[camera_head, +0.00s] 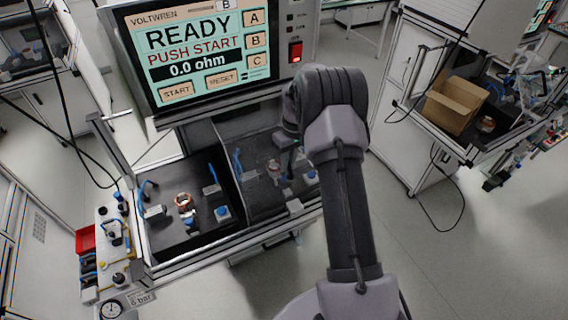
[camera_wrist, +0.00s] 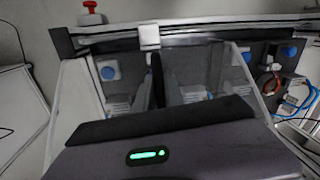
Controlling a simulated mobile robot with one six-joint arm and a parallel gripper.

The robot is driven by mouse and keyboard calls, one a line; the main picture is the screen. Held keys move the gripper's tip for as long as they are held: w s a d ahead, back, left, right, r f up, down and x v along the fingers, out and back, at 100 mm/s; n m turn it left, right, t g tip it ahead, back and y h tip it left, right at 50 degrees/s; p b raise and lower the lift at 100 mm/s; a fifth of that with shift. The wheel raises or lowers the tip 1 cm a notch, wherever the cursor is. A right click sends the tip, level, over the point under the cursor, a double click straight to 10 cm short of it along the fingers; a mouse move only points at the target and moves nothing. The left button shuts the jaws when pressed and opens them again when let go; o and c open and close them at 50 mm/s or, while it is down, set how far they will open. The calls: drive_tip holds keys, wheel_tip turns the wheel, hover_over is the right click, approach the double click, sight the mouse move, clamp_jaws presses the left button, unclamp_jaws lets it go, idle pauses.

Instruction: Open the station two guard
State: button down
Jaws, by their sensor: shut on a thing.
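The station two guard (camera_head: 258,196) is a clear, hazy cover over the right-hand bay of the test bench. Its clear panel also shows in the wrist view (camera_wrist: 205,75), in front of my gripper's housing. My gripper (camera_head: 284,150) is over the right-hand bay, partly hidden by my own arm. In the wrist view a dark upright finger (camera_wrist: 157,78) stands against the panel. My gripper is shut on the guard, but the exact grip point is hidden. How far the guard is raised is hard to tell.
The tester screen (camera_head: 195,50) reads READY, PUSH START, 0.0 ohm. The uncovered left bay holds a copper stator (camera_head: 183,200) and a blue button (camera_head: 223,212). A cardboard box (camera_head: 455,103) stands on a bench at the right.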

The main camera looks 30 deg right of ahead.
drive_tip(key=shift+d+r, duration=0.1)
drive_tip(key=shift+d, duration=0.05)
drive_tip(key=c, duration=1.7)
unclamp_jaws()
drive_tip(key=shift+d, duration=0.2)
drive_tip(key=shift+a, duration=0.1)
drive_tip(key=r, duration=0.5)
drive_tip(key=d+r+p, duration=0.1)
drive_tip(key=r, duration=0.5)
drive_tip(key=d+r+p, duration=0.1)
drive_tip(key=r, duration=0.5)
drive_tip(key=shift+w+d+r, duration=0.1)
